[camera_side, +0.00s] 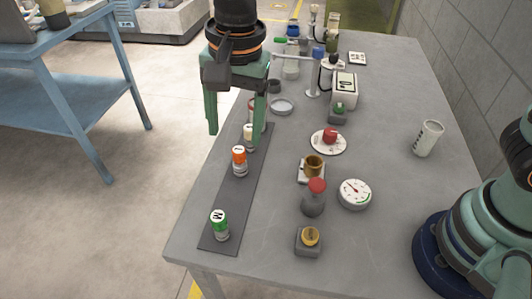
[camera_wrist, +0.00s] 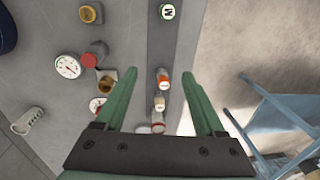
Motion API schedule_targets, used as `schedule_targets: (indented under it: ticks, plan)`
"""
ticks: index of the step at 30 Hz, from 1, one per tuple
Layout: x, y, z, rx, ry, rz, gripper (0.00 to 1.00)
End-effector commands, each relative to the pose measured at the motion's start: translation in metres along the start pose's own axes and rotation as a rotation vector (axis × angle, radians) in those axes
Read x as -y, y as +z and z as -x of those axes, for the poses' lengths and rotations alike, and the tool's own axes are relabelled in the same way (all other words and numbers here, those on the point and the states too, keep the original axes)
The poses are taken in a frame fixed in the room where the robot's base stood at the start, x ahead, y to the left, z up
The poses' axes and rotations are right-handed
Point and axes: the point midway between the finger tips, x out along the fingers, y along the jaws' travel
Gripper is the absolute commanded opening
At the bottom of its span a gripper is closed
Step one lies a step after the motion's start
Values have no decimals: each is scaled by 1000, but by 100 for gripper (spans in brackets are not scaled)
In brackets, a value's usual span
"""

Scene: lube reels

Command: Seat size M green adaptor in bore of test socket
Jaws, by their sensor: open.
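The green-topped adaptor (camera_side: 220,224), marked M, stands upright at the near end of a dark strip (camera_side: 229,205). Its top also shows in the wrist view (camera_wrist: 167,11). A second brass cup (camera_side: 313,165) on a pale base stands farther back. I cannot tell which is the test socket. My gripper (camera_side: 236,127) is open and empty, pointing down above the far part of the strip, apart from the green adaptor.
Orange-topped (camera_side: 239,160) and white-topped (camera_side: 249,138) adaptors stand on the strip near my gripper. A beaker (camera_side: 428,138) stands at right. The table between strip and block is clear.

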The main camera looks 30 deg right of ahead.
Motion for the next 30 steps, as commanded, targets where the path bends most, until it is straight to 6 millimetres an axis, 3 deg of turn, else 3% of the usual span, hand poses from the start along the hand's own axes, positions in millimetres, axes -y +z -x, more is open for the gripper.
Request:
schedule_targets:
  ticks: [1, 3, 9, 21, 30]
  plan:
    - [8, 19, -12, 4, 26, -31, 71]
    - [15, 38, -22, 4, 51, -85, 71]
    - [24, 68, -40, -2, 88, -175, 71]
    - [18, 70, -97, -3, 94, -187, 71]
    - [15, 70, -120, -3, 93, -186, 71]
